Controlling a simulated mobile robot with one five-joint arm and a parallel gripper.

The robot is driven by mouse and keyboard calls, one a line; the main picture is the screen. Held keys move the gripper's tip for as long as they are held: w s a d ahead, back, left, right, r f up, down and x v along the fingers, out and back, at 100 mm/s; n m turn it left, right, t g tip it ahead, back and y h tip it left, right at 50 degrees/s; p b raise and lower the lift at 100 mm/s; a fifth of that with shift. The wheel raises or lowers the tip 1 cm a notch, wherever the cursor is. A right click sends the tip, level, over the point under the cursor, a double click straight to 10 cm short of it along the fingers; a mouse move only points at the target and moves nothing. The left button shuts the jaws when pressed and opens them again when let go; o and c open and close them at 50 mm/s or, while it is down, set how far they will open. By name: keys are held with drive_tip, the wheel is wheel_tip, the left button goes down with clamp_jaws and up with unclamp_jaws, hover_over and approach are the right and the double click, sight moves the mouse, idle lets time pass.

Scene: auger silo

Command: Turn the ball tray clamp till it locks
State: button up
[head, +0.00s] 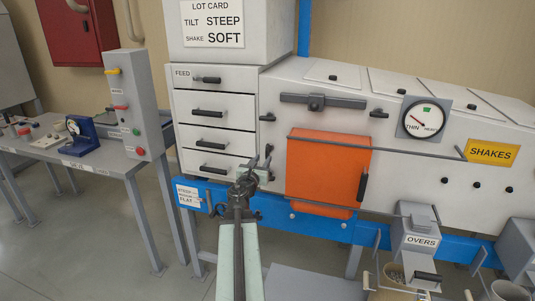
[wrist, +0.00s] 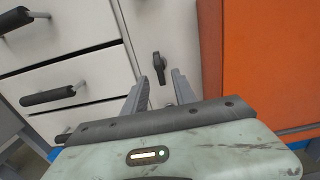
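A small black clamp handle (wrist: 158,68) stands upright on the pale panel strip between the drawers and the orange panel. No label naming it as the ball tray clamp can be read. My gripper (wrist: 160,80) is open, its two grey fingers pointing at the handle from just below it. The fingers look empty; whether they touch the handle cannot be told. In the head view my gripper (head: 262,160) is in front of the strip right of the lowest drawers. A black clamp (head: 267,117) shows higher on that strip. The orange panel (head: 328,170) is to the right.
White drawers (head: 212,141) with black handles stand left of my gripper. A grey bar (head: 370,141) runs across the orange panel, near a black handle. A blue beam (head: 300,222) runs below. A bench (head: 90,150) with a switch box is at left.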

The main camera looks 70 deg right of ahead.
sight(268, 151)
drive_tip(key=d, duration=0.8)
drive_tip(key=shift+w, duration=0.3)
drive_tip(key=shift+a, duration=0.15)
clamp_jaws()
